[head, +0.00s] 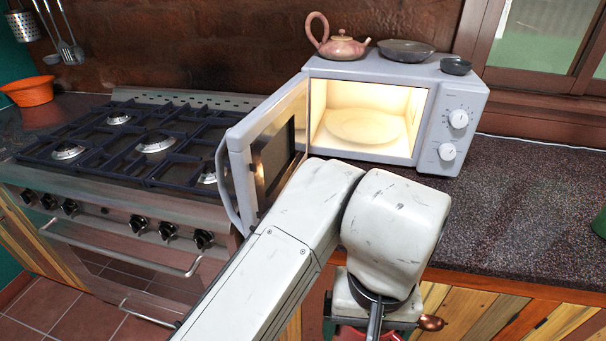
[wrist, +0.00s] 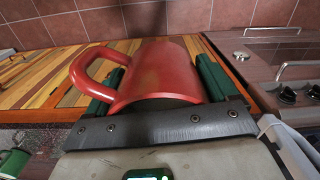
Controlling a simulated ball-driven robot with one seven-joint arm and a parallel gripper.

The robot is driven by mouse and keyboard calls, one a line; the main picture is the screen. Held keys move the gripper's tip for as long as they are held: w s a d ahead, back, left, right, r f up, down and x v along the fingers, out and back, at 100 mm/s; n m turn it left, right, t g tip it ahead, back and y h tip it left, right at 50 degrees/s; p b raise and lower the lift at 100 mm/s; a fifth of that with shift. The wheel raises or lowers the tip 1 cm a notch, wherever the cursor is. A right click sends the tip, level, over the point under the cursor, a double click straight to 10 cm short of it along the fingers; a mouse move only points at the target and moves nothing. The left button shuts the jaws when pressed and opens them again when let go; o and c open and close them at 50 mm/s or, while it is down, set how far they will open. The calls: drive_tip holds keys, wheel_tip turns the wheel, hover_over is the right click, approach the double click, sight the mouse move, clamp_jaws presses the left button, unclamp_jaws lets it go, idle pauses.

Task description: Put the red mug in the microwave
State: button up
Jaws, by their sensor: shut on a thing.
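My gripper (wrist: 160,82) is shut on the red mug (wrist: 165,65), with a dark green finger on each side of its body. The mug's handle sticks out to the left in the wrist view, and its dark rim side faces the gripper's palm. In the head view my gripper is low in front of the counter, mostly hidden by my arm, with only a bit of red showing at the bottom edge. The microwave (head: 470,92) stands on the counter with its door (head: 268,160) swung open to the left. Its lit inside holds a bare round plate (head: 362,126).
A teapot (head: 342,47), a dark shallow dish (head: 405,48) and a small bowl (head: 456,66) sit on the microwave. The stove (head: 125,150) is at left. A green item (head: 599,224) is at the right edge. The counter (head: 520,215) right of the microwave is mostly clear.

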drive_tip(key=w+d+f+n, duration=0.1)
drive_tip(key=w+d+f, duration=0.35)
drive_tip(key=f, duration=0.35)
drive_tip(key=w+d+f, duration=0.3)
drive_tip(key=d+f, duration=0.3)
drive_tip(key=f, duration=0.2)
wheel_tip(320, 180, down, 11)
drive_tip(key=s+d, duration=0.1)
drive_tip(key=s, duration=0.1)
drive_tip(key=shift+r, duration=0.15)
drive_tip(key=shift+r, duration=0.1)
idle(0.5)
